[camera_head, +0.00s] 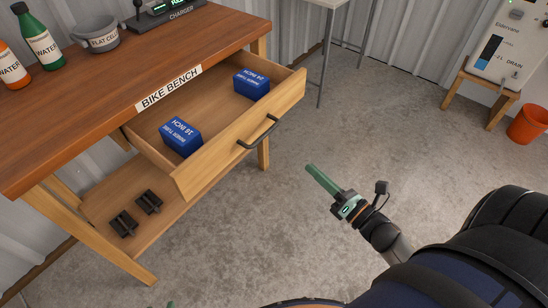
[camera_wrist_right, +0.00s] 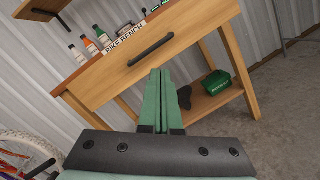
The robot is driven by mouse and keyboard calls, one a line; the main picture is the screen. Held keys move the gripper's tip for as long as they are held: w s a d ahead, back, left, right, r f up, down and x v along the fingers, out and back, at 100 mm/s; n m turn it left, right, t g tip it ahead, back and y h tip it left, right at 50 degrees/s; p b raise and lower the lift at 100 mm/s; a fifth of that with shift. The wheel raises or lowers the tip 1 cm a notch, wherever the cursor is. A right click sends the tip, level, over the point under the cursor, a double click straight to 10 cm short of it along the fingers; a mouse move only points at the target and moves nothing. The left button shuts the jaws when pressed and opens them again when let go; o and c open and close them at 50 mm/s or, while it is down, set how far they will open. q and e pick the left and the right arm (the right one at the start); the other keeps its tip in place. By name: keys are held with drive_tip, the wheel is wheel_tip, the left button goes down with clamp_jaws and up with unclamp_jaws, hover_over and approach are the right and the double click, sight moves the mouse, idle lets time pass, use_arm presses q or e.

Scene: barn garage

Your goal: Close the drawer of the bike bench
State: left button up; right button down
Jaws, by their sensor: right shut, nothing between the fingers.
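The bike bench (camera_head: 100,65) is a wooden table at the left of the head view, with a label on its front edge. Its drawer (camera_head: 235,140) is pulled well out and holds two blue boxes (camera_head: 182,136). A dark bar handle (camera_head: 258,132) is on the drawer front. In the right wrist view the drawer front (camera_wrist_right: 160,50) and handle (camera_wrist_right: 151,50) lie ahead of the fingers. My right gripper (camera_head: 311,170) is shut and empty, apart from the drawer, to the right of and below the handle. A green tip at the bottom edge may be my left gripper; its jaws are unclear.
Two black pedals (camera_head: 136,213) lie on the lower shelf. An orange bucket (camera_head: 527,125) is at the far right. The floor before the drawer is clear.

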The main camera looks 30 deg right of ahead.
drive_tip(key=w+a+n+y, duration=0.1)
drive_tip(key=w+n, duration=0.2)
drive_tip(key=w+a+r+n+y, duration=0.1)
drive_tip(key=w+n, duration=0.2)
drive_tip(key=w, duration=0.1)
drive_tip(key=w+a+n+y+b, duration=0.1)
drive_tip(key=w+a+n, duration=0.1)
drive_tip(key=w+n, duration=0.1)
drive_tip(key=shift+w+r+n+y, duration=0.25)
drive_tip(key=shift+n+y, duration=0.05)
drive_tip(key=shift+w+a, duration=0.35)
drive_tip(key=shift+w, duration=0.3)
